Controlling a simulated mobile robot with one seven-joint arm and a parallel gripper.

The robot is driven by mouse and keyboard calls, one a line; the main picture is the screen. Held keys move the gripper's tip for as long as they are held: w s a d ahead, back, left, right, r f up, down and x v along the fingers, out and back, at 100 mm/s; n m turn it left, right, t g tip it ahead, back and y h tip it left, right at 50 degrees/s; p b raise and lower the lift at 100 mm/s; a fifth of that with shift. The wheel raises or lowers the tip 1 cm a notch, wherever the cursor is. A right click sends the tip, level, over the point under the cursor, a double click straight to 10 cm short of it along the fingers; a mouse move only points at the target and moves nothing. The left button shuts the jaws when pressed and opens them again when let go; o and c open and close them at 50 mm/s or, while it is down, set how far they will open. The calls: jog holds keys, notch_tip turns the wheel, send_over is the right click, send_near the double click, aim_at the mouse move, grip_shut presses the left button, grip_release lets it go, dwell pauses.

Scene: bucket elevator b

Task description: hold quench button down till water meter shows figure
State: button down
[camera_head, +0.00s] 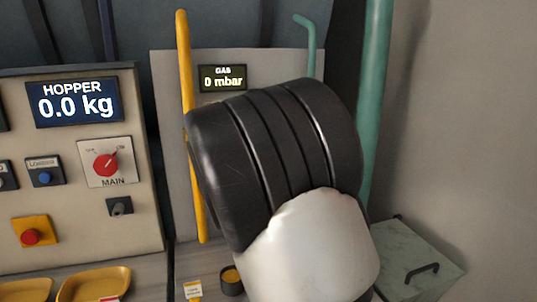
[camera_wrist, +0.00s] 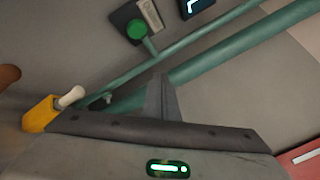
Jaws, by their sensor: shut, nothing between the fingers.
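A round green button (camera_wrist: 137,29) on a dark box shows at the top of the wrist view. A tag (camera_wrist: 150,14) beside it is too small to read, so I cannot confirm that it is the quench button. A dark display (camera_wrist: 196,6) with a pale figure or stroke is cut off by the top edge; I cannot tell whether it is the water meter. My gripper (camera_wrist: 160,82) is shut and empty, below the button in the picture and apart from it. In the head view my arm hides the gripper and this button.
Green pipes (camera_wrist: 215,58) cross behind my gripper in the wrist view. In the head view a hopper display (camera_head: 75,102) reads 0.0 kg and a gas display (camera_head: 222,78) reads 0 mbar.

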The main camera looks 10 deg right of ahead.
jog(key=shift+s+d+m+h, duration=0.1)
jog(key=shift+s+m+h, duration=0.05)
jog(key=shift+m+h, duration=0.3)
jog(key=w+a+p, duration=0.1)
jog(key=w+p, duration=0.1)
jog(key=w, duration=0.6)
jog(key=shift+w+a+p, duration=0.35)
jog(key=shift+a, duration=0.05)
dwell(0.8)
dwell(1.0)
jog(key=shift+w+b, duration=0.4)
jog(key=shift+b, duration=0.15)
